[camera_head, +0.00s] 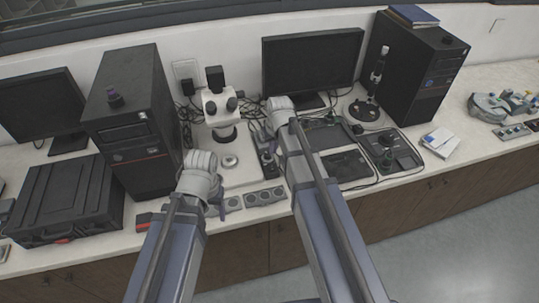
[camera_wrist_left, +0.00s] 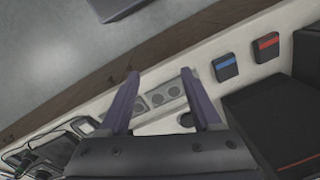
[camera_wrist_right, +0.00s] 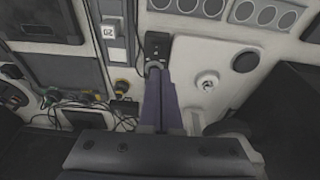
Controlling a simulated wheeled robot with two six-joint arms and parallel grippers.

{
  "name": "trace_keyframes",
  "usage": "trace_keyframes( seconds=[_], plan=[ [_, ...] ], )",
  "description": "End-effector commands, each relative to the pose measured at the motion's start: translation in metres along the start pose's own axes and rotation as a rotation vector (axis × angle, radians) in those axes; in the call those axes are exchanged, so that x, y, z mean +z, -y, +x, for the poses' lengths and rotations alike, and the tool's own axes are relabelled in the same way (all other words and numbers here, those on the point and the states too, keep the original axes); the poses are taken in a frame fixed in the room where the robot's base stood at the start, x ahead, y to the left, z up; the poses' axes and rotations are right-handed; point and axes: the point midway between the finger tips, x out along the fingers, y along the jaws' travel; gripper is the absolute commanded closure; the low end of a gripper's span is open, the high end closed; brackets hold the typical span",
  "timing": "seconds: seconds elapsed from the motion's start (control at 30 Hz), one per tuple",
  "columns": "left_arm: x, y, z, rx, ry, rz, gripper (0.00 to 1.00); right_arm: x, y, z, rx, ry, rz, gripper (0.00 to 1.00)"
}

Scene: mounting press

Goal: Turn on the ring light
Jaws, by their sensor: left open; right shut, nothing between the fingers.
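The white stereo microscope (camera_head: 222,110) stands at the back centre of the bench, with a dark ring (camera_head: 224,134) under its head that may be the ring light. A small black control box (camera_head: 267,158) stands to its right; in the right wrist view the black box (camera_wrist_right: 158,44) lies just beyond my fingertips. My right gripper (camera_wrist_right: 157,68) is shut and empty, its tips at or close to a knob-like part of that box; I cannot tell whether they touch. My left gripper (camera_wrist_left: 160,76) is open and empty above the front of the bench.
A row of grey round-faced modules (camera_head: 264,197) lies along the front edge. Black computer towers (camera_head: 130,120) and (camera_head: 420,70) another tower flank the microscope. A black case (camera_head: 65,200) sits at left. Cables and panels crowd the right of the box.

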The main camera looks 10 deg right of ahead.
Motion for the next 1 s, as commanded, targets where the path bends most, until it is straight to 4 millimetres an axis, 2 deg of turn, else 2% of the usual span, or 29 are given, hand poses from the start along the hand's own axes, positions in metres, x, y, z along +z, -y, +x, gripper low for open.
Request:
trace_keyframes(
  seconds=[0.03,0.17,0.57,0.77,1.0],
  plan=[
    [0.007,0.001,-0.006,-0.015,0.015,-0.009,0.35,-0.006,-0.004,-0.005,0.0,-0.006,0.007,1.0],
    [0.013,0.003,-0.009,-0.037,0.035,-0.027,0.35,-0.009,-0.009,-0.007,0.0,-0.013,0.013,1.0],
    [0.013,0.003,-0.006,-0.038,0.037,-0.029,0.35,-0.009,-0.009,-0.005,0.0,-0.013,0.013,1.0],
    [0.012,0.002,0.004,-0.038,0.036,-0.027,0.35,-0.009,-0.009,0.006,0.0,-0.013,0.013,1.0],
    [0.012,0.001,0.031,-0.038,0.036,-0.024,0.35,-0.009,-0.009,0.034,0.0,-0.012,0.013,1.0]
  ],
)
